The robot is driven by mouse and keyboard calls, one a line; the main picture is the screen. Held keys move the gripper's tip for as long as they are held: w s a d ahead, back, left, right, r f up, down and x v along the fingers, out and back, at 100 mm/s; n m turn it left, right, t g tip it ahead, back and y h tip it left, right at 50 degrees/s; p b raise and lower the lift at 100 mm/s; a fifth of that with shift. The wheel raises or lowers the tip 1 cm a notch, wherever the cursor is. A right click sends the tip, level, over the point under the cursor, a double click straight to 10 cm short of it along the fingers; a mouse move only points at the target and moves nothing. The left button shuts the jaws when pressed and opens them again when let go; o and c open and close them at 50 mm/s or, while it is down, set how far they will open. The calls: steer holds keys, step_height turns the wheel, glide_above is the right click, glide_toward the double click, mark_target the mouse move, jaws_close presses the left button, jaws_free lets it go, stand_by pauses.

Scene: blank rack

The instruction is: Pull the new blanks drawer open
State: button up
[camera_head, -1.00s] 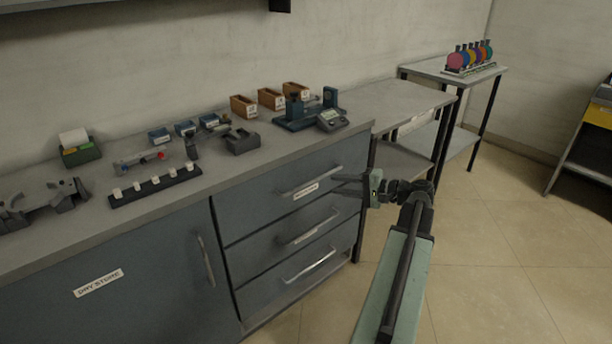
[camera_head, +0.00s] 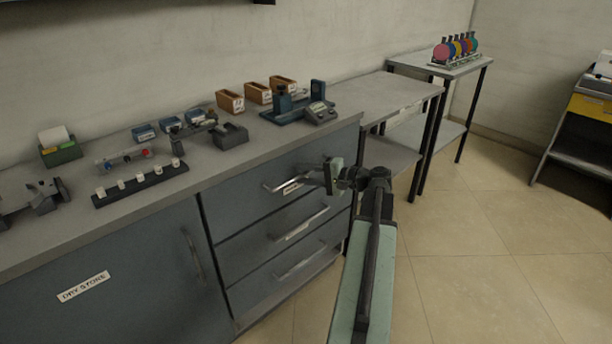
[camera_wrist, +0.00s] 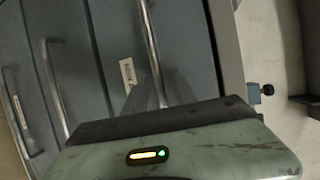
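The blue-grey drawer unit has three stacked drawers with bar handles. The top drawer (camera_head: 235,207) is shut, and its small white label (camera_head: 291,188) is too small to read. The top drawer's handle (camera_head: 272,187) is partly covered by my gripper (camera_head: 305,180) in the head view. In the wrist view the same handle (camera_wrist: 153,50) runs down between the two grey fingers of my gripper (camera_wrist: 154,92). The fingers look apart, one on each side of the bar; contact is not clear. The middle drawer (camera_head: 240,240) and bottom drawer (camera_head: 250,285) are also shut.
A cupboard door labelled dry store (camera_head: 130,290) is left of the drawers. The worktop above holds a dark blue device (camera_head: 285,103), wooden bins (camera_head: 230,101) and a peg strip (camera_head: 140,186). A side table (camera_head: 365,95) stands right. Tiled floor (camera_head: 460,270) is clear at right.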

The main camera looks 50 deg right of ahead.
jaws_close()
stand_by(1.4)
